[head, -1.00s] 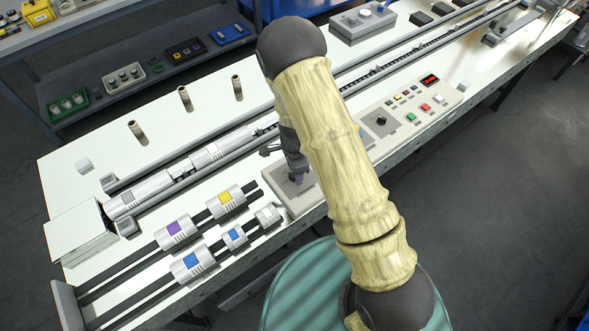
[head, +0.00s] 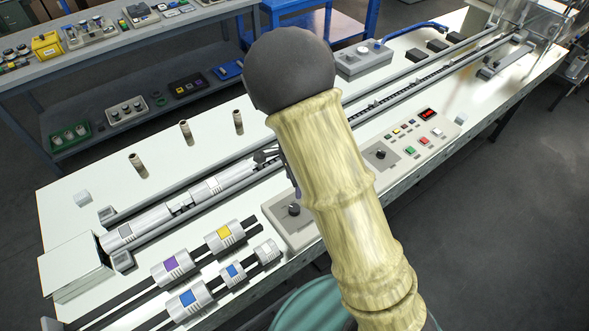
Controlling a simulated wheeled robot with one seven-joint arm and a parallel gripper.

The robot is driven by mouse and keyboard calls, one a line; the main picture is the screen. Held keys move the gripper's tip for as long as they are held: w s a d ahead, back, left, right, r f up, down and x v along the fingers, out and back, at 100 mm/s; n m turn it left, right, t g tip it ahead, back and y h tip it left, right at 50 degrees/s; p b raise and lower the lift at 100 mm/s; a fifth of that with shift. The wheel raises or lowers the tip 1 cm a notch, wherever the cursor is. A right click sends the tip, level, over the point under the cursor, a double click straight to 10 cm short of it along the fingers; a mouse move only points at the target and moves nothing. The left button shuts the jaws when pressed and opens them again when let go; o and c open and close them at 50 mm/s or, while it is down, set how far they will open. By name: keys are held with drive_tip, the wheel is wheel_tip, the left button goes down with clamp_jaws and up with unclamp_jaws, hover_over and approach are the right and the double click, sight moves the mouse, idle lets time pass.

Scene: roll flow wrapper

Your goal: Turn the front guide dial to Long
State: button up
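A black dial (head: 294,209) sits on a grey box (head: 280,222) at the table's front edge, left of my arm. I take this as the front guide dial. Its markings are too small to read, so I cannot tell its setting. My gripper (head: 294,180) is mostly hidden behind my pale arm link. Only dark slivers of it show, above and apart from the dial in the picture. I cannot see whether its fingers are open or shut.
A control panel (head: 405,160) with another black dial (head: 380,153) and coloured buttons lies right of my arm. A rear grey box (head: 362,60) carries a knob. Rollers with coloured labels (head: 190,297) lie at front left. Small posts (head: 185,130) stand behind the rail.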

wheel_tip(320, 180, up, 5)
drive_tip(key=shift+d, duration=0.1)
idle(0.6)
drive_tip(key=s+d+r+n+t, duration=0.2)
drive_tip(key=s+d+r+n, duration=0.5)
drive_tip(key=s+d+n, duration=0.5)
drive_tip(key=shift+s+d+r+n+t, duration=0.25)
drive_tip(key=shift+d+n, duration=0.4)
drive_tip(key=shift+n, duration=0.45)
drive_tip(key=shift+c, duration=0.4)
